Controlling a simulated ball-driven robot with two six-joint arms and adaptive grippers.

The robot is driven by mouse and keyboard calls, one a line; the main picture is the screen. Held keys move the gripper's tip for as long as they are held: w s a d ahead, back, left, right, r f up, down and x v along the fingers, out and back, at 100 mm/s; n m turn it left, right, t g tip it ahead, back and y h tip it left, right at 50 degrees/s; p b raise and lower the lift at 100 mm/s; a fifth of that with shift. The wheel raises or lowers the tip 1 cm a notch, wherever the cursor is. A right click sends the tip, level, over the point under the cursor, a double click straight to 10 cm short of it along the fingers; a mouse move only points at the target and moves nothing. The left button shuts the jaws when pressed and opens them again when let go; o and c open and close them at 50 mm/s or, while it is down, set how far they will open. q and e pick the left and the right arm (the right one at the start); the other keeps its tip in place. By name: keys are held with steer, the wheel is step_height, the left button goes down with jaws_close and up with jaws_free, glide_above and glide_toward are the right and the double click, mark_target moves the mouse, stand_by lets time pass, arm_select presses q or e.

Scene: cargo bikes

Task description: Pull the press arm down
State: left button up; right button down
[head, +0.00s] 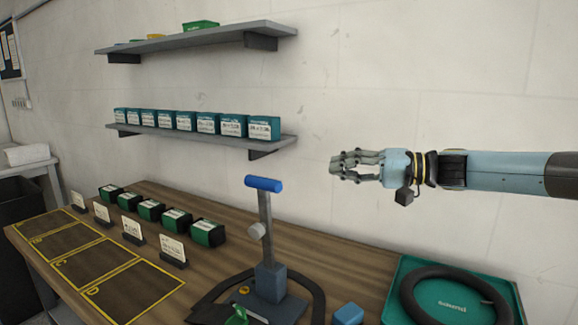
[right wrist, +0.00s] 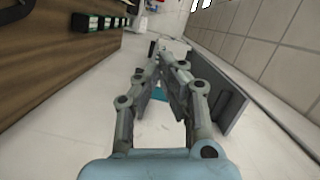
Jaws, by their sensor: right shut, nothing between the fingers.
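The press stands at the front middle of the wooden bench in the head view. Its grey press arm (head: 265,215) is upright, with a blue handle (head: 263,184) across the top. A grey block (head: 270,283) on a dark base holds it, and a pale round knob (head: 257,231) sits on its side. My right gripper (head: 334,168) is shut and empty, in the air to the right of the handle and a little higher in the picture, apart from it. Its fingers (right wrist: 163,50) also show in the right wrist view. My left gripper is not in view.
A green tray (head: 395,305) with a black tyre lies right of the press. A small blue block (head: 347,314) is between them. Green-black boxes (head: 174,220) and label cards stand to the left, by yellow-outlined areas (head: 110,270). Two wall shelves (head: 200,133) hold boxes.

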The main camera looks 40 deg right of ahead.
arm_select(q)
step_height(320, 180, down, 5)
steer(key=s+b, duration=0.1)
steer(key=b, duration=0.4)
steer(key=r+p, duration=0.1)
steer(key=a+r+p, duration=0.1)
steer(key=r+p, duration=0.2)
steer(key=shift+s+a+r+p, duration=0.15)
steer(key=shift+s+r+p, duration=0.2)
steer(key=shift+p, duration=0.05)
arm_select(e)
steer(key=w+a+f, duration=0.1)
steer(key=w+a, duration=0.5)
steer(key=a, duration=0.3)
steer(key=shift+w+a+f, duration=0.25)
steer(key=shift+w+a, duration=0.15)
steer(key=shift+s+a, duration=0.1)
steer(key=shift+a, duration=0.05)
